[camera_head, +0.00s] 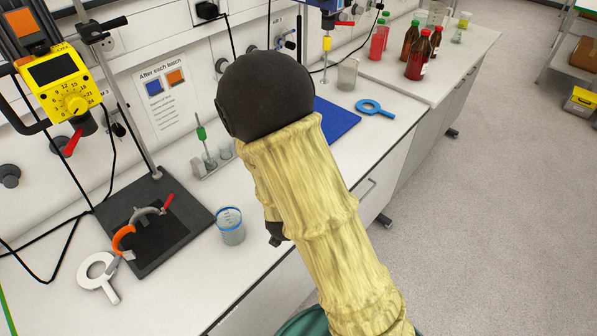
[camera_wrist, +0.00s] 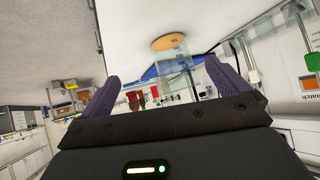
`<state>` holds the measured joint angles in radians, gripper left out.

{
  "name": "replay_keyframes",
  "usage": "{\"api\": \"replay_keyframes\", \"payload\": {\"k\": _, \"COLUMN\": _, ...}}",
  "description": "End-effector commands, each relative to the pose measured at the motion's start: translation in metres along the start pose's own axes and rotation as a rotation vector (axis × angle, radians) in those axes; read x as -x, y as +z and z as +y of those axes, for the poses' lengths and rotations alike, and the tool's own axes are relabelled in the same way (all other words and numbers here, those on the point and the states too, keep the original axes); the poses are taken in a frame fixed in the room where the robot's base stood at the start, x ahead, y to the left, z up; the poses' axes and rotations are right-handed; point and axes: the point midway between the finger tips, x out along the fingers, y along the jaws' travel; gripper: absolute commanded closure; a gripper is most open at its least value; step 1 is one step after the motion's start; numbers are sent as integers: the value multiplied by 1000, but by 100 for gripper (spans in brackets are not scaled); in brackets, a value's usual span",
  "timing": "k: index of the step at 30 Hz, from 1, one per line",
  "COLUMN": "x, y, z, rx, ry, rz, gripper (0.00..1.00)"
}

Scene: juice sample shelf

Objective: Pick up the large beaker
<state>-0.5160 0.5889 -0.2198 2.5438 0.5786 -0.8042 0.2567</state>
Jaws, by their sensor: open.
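In the wrist view, which is turned roughly upside down, a large clear beaker (camera_wrist: 172,52) stands with its base against a round orange-tan disc (camera_wrist: 168,42). It appears between and beyond the two purple fingers of my gripper (camera_wrist: 163,70), which are spread apart and empty. In the head view my arm hides my gripper and the bench behind it. A small blue-rimmed beaker (camera_head: 230,226) stands on the bench left of my arm. A clear glass vessel (camera_head: 348,73) stands farther back. I cannot tell whether it is the same beaker as in the wrist view.
A blue mat (camera_head: 335,121) and a blue ring-shaped tool (camera_head: 375,107) lie right of my arm. A stand on a dark base (camera_head: 152,215), carrying a yellow device (camera_head: 60,80), is at the left. Red bottles (camera_head: 419,59) stand at the back. Open floor is right.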

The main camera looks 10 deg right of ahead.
Motion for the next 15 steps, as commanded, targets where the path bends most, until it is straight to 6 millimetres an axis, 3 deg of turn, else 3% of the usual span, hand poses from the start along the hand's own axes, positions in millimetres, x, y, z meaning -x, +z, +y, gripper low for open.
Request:
{"api": "replay_keyframes", "payload": {"k": 1, "x": -11, "y": 11, "z": -1, "rx": 11, "ry": 14, "rz": 67, "gripper": 0}}
{"api": "replay_keyframes", "payload": {"k": 5, "x": -21, "y": 13, "z": -3, "rx": 30, "ry": 35, "rz": 280, "gripper": 0}}
{"api": "replay_keyframes", "payload": {"k": 9, "x": -17, "y": 12, "z": -9, "rx": 76, "ry": 27, "rz": 505, "gripper": 0}}
{"api": "replay_keyframes", "payload": {"k": 15, "x": -6, "y": 8, "z": -17, "rx": 116, "ry": 1, "rz": 666, "gripper": 0}}
